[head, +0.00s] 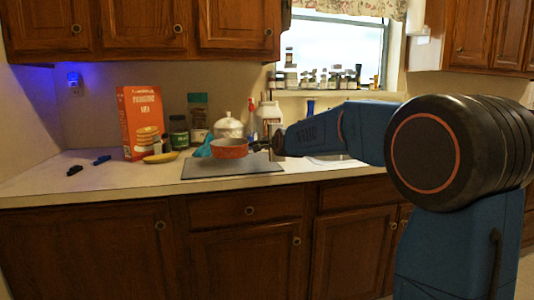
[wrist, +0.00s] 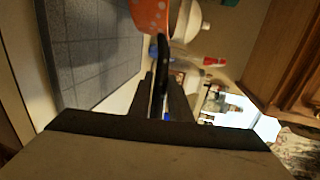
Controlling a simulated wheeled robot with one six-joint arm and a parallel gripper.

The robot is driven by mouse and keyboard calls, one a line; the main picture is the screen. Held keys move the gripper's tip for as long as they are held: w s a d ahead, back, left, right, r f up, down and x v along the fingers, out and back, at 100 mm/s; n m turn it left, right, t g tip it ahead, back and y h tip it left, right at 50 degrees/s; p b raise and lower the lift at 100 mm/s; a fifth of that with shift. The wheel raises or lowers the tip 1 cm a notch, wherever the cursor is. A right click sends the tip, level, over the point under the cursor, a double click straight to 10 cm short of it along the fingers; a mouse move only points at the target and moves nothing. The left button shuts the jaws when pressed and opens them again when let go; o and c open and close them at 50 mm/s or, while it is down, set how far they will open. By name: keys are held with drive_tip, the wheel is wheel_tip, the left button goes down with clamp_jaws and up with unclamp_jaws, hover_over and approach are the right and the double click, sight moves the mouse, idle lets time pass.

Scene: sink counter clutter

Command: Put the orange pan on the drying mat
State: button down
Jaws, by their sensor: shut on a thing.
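The orange pan (head: 229,148) is over the grey drying mat (head: 205,173) in the head view; I cannot tell for sure whether its base touches the mat. In the wrist view part of the orange pan (wrist: 150,14) shows at the top, with its dark handle (wrist: 163,62) running down between the fingers. My gripper (head: 262,147) is at the right of the pan, shut on the handle. Its fingers also show in the wrist view (wrist: 161,98). The drying mat (wrist: 95,45) lies to the left there, with a tiled pattern.
A pancake mix box (head: 142,122), a yellow banana (head: 160,158), jars (head: 179,132) and a white lidded pot (head: 229,125) stand left of and behind the mat. A teal cloth (head: 203,150) lies beside the pan. The counter's front left (head: 90,184) is clear.

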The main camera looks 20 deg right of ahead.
drive_tip(key=shift+f, duration=1.8)
drive_tip(key=c, duration=1.6)
unclamp_jaws()
drive_tip(key=shift+c, duration=0.2)
drive_tip(key=shift+s, duration=0.1)
drive_tip(key=v, duration=1.2)
drive_tip(key=s+d+f+n+g, duration=0.1)
drive_tip(key=s+f+n+g, duration=0.2)
drive_tip(key=s, duration=1.2)
drive_tip(key=s+d+f+n+g, duration=0.1)
drive_tip(key=s+f+n+g, duration=0.3)
drive_tip(key=s+f+n, duration=0.5)
drive_tip(key=s+d+f+n+g, duration=0.1)
drive_tip(key=s+f+n+g, duration=0.2)
drive_tip(key=s+f, duration=0.9)
drive_tip(key=s+n, duration=0.2)
drive_tip(key=s, duration=0.9)
drive_tip(key=shift+f+n+g, duration=0.2)
drive_tip(key=shift+n+g, duration=0.2)
